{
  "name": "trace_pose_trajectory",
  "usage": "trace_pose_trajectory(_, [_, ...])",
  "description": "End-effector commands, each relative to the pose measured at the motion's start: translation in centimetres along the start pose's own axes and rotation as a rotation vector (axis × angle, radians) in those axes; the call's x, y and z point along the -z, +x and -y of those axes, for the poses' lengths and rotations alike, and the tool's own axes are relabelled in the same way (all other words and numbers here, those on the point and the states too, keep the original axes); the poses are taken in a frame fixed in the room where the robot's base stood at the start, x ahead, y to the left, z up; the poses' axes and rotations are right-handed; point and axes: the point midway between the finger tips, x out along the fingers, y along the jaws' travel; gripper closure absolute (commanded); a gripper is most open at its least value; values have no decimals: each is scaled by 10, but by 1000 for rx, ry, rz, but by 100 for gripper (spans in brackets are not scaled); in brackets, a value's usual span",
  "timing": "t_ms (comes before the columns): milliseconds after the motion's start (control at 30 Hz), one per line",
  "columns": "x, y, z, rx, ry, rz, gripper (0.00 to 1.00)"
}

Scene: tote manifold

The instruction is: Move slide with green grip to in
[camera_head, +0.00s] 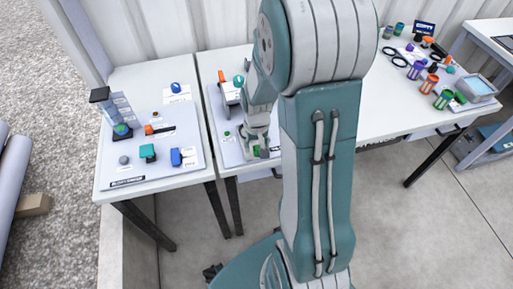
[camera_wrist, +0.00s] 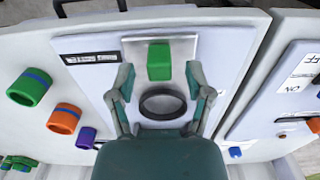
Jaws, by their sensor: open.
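The slide's green grip (camera_wrist: 159,61) is a small upright block on a silver metal plate (camera_wrist: 186,45) in the wrist view. A dark ring (camera_wrist: 162,104) lies just below it in that view. My gripper (camera_wrist: 160,75) is open, with one finger on each side of the green grip and a visible gap to each. In the head view my gripper (camera_head: 258,140) is low over the front of the middle panel, where a bit of the green grip (camera_head: 256,151) shows. My arm hides much of that panel. I cannot tell the fingertips' height from the plate.
A panel with a blue rocker (camera_head: 176,157), teal block (camera_head: 147,151) and orange lever (camera_head: 149,130) stands on the left table. Green (camera_wrist: 29,87), orange (camera_wrist: 64,118) and purple (camera_wrist: 87,137) cylinders stand beside the panel in the wrist view. A tray (camera_head: 477,88) sits far right.

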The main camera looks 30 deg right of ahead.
Motion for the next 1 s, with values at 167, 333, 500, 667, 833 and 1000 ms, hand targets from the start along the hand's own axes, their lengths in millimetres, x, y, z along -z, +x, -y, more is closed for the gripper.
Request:
trace_pose_trajectory(167, [0, 15, 0, 0, 0, 1, 34])
trace_pose_trajectory(333, [0, 18, 0, 0, 0, -1, 34])
trace_pose_trajectory(500, [0, 17, 0, 0, 0, -1, 57])
trace_pose_trajectory(667, [0, 17, 0, 0, 0, 0, 100])
trace_pose_trajectory(833, [1, 18, 0, 0, 0, 0, 100])
trace_pose_trajectory(1000, [21, 18, 0, 0, 0, 0, 100])
